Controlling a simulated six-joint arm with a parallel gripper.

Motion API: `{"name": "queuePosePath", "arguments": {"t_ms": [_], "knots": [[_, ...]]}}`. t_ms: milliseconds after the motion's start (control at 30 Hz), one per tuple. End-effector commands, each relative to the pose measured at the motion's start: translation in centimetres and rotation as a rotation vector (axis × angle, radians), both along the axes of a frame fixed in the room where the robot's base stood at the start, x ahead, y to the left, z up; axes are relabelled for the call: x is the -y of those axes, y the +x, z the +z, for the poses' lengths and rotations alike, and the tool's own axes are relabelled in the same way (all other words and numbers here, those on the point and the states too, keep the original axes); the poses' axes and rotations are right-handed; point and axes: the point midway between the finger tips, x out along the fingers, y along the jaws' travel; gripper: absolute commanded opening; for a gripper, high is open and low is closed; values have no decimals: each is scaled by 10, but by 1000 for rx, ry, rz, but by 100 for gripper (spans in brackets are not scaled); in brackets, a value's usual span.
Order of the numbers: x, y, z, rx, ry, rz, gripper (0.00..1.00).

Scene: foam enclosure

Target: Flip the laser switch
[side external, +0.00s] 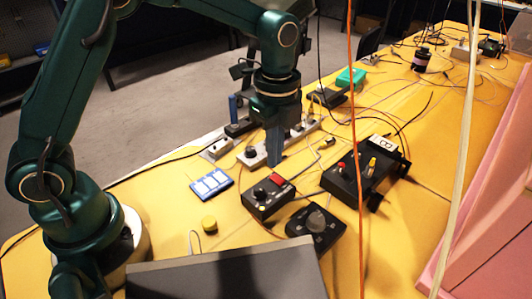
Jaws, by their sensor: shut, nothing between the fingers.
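My gripper (274,158) points straight down above the middle of the yellow table, its blue-grey fingers shut and empty. It hangs just behind a black box with a red switch or display and a round knob (268,197); I cannot tell whether it touches anything. A blue panel with several white rocker switches (211,184) lies to the left of that box. A black box with red and yellow knobs (366,178) stands to the right. No label is readable, so I cannot tell which of these holds the laser switch.
A black dial box (317,228) and a small yellow knob (209,224) sit nearer the camera. A grey panel (230,278) blocks the front. Power strips (250,156) lie behind the gripper. Cables cross the table, and an orange cable (353,130) hangs down. Pink foam (490,215) stands at right.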

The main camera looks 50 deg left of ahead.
Motion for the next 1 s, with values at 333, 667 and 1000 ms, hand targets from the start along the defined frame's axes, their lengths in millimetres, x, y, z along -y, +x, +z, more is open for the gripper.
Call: {"name": "queuePosePath", "arguments": {"t_ms": [333,667,1000], "knots": [[-1,0,-31,0,1,1,0],[-1,0,-32,1,1,1,0],[-1,0,-37,0,2,0,0]]}}
